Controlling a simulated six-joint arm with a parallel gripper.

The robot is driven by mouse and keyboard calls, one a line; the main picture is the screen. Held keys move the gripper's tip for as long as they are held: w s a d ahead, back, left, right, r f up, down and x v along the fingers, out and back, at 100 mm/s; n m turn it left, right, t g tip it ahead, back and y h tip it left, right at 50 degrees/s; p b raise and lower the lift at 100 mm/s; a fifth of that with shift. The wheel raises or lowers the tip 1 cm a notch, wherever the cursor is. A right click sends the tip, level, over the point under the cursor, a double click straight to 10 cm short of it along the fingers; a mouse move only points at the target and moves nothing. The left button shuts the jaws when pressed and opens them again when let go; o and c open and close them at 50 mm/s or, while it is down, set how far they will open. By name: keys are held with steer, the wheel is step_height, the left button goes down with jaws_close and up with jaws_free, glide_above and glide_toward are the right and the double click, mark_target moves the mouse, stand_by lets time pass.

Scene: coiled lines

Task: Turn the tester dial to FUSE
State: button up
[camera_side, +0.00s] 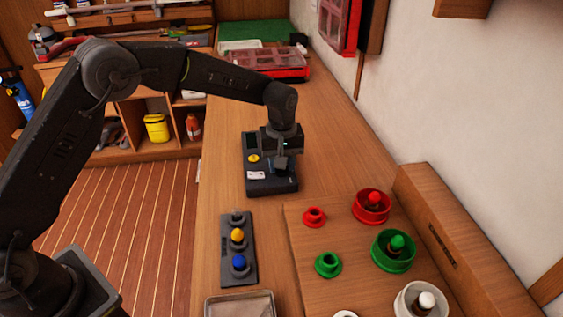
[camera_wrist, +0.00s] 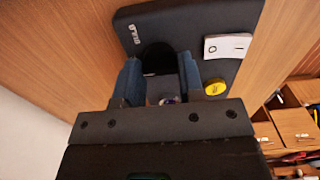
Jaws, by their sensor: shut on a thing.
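The tester (camera_side: 262,186) is a dark box on the wooden bench, with a yellow button (camera_side: 254,158) and a white O/I switch (camera_wrist: 228,46). It also fills the top of the wrist view (camera_wrist: 190,18). My gripper (camera_side: 283,168) points down over the tester. In the wrist view its blue-padded fingers (camera_wrist: 160,75) are on either side of the black dial (camera_wrist: 157,57) and shut on it. Small white lettering (camera_wrist: 133,34) sits beside the dial but is too small to read surely. The dial's pointer and most of its markings are hidden.
A dark plate with a yellow and a blue knob (camera_side: 238,250) lies in front of the tester. A wooden board with red, green and white pieces (camera_side: 300,228) is at the right front. A red clear-lidded case (camera_side: 268,65) stands behind. Bench between is clear.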

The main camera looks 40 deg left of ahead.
stand_by(0.3)
steer(key=o, duration=0.9)
steer(key=shift+o, duration=0.2)
step_height(320, 180, up, 14)
